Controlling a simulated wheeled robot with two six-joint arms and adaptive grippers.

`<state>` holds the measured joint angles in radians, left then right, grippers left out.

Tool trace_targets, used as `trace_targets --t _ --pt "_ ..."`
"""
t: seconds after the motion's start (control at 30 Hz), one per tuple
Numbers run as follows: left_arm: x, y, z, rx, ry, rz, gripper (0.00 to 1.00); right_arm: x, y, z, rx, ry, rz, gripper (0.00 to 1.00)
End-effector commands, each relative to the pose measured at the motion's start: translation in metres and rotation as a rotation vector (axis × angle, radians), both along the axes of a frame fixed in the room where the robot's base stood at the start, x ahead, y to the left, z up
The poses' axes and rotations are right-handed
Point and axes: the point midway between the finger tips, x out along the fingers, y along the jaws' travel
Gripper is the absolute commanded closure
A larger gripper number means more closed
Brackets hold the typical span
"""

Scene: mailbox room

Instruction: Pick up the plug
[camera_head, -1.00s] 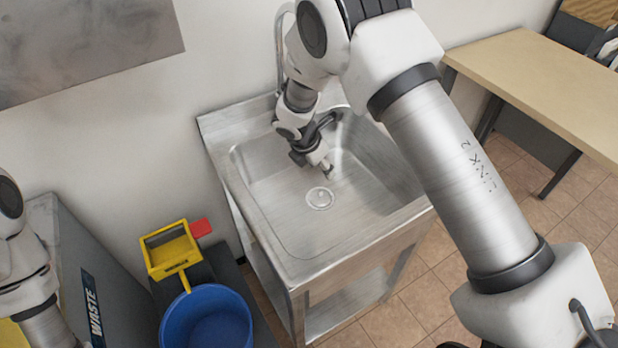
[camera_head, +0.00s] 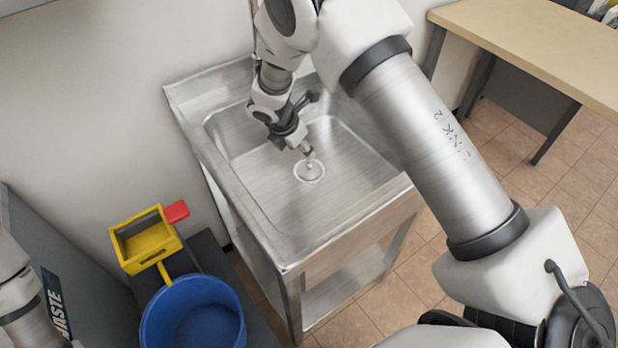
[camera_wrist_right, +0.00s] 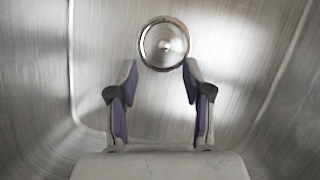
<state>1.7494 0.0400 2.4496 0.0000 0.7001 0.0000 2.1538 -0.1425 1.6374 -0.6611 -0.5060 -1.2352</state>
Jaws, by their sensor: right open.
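The plug (camera_wrist_right: 164,45) is a round, shiny metal disc with a small centre knob. It sits at the drain in the floor of the steel sink (camera_head: 255,205); it also shows in the head view (camera_head: 309,171). My right gripper (camera_wrist_right: 160,75) is open and empty, its two fingertips just short of the plug in the wrist view. In the head view my right gripper (camera_head: 307,154) reaches down into the basin, its tips close above the plug and partly covering it. I cannot tell whether they touch. My left gripper is out of view; only part of my left arm shows at the left edge.
The basin walls surround my right gripper. A blue bucket (camera_head: 150,330) and a yellow wringer-like frame (camera_head: 125,252) stand left of the sink. A grey waste bin (camera_head: 75,262) is at far left. A wooden table (camera_head: 530,45) stands at the right.

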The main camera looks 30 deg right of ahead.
Motion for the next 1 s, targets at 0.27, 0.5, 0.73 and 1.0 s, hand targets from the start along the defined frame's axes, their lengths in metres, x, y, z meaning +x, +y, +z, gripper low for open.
trace_targets --t 0.27,0.5,0.73,1.0 --pt "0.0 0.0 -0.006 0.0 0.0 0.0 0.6 0.002 -0.012 -0.035 0.001 0.002 -0.001 0.5" --pt "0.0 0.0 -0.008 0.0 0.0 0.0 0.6 0.004 -0.025 -0.072 0.001 0.0 -0.001 0.5" --pt "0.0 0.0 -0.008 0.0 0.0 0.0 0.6 0.005 -0.026 -0.075 0.001 0.0 -0.001 0.5" --pt "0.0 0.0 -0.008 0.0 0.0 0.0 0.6 0.005 -0.026 -0.075 0.001 0.0 -0.001 1.0"
